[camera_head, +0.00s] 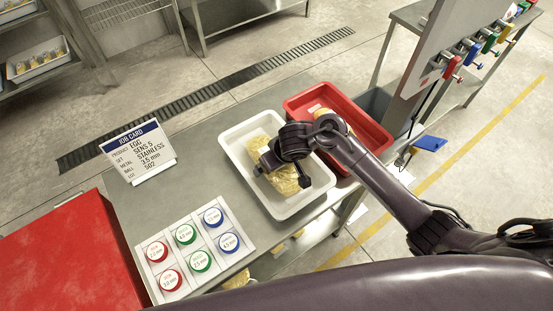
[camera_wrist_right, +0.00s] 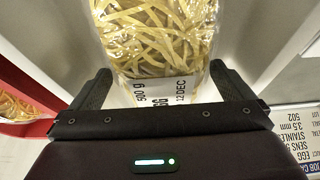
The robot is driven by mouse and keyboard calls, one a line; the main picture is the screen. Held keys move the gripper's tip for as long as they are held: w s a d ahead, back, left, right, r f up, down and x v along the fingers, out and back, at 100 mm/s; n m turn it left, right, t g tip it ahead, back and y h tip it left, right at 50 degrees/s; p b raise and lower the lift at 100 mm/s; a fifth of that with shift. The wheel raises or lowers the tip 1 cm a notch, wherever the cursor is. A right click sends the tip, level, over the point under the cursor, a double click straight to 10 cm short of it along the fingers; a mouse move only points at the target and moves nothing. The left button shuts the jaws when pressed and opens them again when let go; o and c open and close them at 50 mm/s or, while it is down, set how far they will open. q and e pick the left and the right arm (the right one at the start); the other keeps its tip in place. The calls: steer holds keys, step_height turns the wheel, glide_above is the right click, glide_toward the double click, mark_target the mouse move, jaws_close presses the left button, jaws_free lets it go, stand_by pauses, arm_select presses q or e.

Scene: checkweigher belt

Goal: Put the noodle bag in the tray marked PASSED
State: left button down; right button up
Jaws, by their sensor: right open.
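A clear bag of yellow noodles (camera_head: 286,183) lies in a white tray (camera_head: 236,166) on the steel table. My right gripper (camera_head: 283,172) is over it and hides part of it. More noodle bag shows at the gripper's far side; I cannot tell whether it is the same bag. In the right wrist view a noodle bag (camera_wrist_right: 160,30) with a white printed label lies ahead of and between the open fingers (camera_wrist_right: 160,75), which do not grip it. No PASSED marking is readable on any tray. My left gripper is out of view.
A red tray (camera_head: 370,131) with another noodle bag stands right beside the white tray. A job card (camera_head: 138,150) and a board of coloured test discs (camera_head: 193,250) are on the table to the left. A grey post (camera_head: 428,60) rises at the right.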

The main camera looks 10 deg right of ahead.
steer(key=shift+r, duration=0.3)
steer(key=p+v, duration=0.6)
steer(key=v, duration=0.5)
steer(key=shift+s+d+r+p, duration=0.1)
steer(key=shift+s+r+p, duration=0.2)
steer(key=shift+p, duration=0.1)
steer(key=shift+f, duration=0.1)
